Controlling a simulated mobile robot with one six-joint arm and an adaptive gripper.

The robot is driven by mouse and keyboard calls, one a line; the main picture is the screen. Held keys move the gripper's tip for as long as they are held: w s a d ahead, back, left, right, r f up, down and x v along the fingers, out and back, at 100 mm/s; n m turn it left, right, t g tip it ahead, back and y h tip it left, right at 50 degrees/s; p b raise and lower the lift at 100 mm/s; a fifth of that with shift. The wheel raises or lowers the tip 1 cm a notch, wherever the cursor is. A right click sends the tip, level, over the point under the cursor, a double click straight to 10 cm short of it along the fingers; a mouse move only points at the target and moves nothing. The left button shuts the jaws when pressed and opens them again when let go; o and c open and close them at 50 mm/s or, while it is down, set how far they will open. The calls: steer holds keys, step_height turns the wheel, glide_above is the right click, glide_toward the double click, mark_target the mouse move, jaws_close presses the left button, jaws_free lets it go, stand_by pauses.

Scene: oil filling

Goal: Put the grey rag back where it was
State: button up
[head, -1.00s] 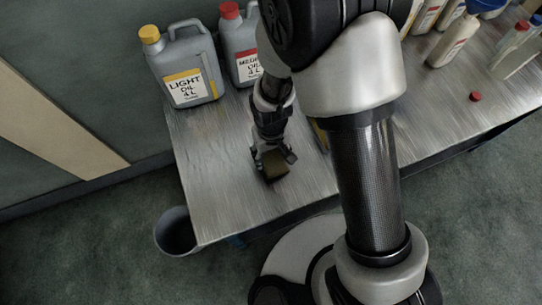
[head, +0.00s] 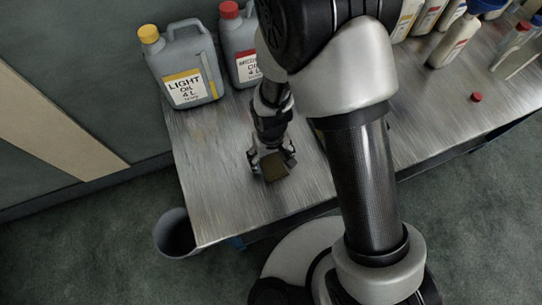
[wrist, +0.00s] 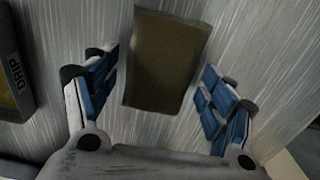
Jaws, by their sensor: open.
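The rag (wrist: 165,62) shows in the wrist view as a dull brown-grey folded block lying on the metal table. It lies between the two blue-padded fingers of my gripper (wrist: 160,85), with a gap on each side. In the head view the rag (head: 274,166) is at the tips of my gripper (head: 272,162), near the left front part of the table. My gripper is open and points down at the table. Whether the rag lies fully flat is hard to tell.
Light oil (head: 190,75) and medium oil (head: 238,50) jugs stand at the back left of the table (head: 205,150). A dark box marked DRIP (wrist: 15,70) is left of my gripper. A bin (head: 175,234) stands below the table's left front corner. A red cap (head: 476,97) lies right.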

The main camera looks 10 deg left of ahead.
step_height(320, 180, up, 12)
steer(key=p, duration=0.4)
steer(key=shift+r, duration=0.2)
step_height(320, 180, up, 7)
steer(key=m, duration=0.1)
glide_above(271, 160)
steer(key=w+d, duration=0.2)
steer(key=d, duration=0.2)
steer(key=s+d+r+m+t, duration=0.3)
steer(key=s+d+r, duration=0.1)
steer(key=d+r, duration=0.85)
steer(key=s+d+r+m+t, duration=0.1)
steer(key=s+d+r+m, duration=0.1)
steer(key=s+d+r, duration=0.2)
steer(key=s+r, duration=0.2)
steer(key=s, duration=0.1)
steer(key=shift+s+t, duration=0.3)
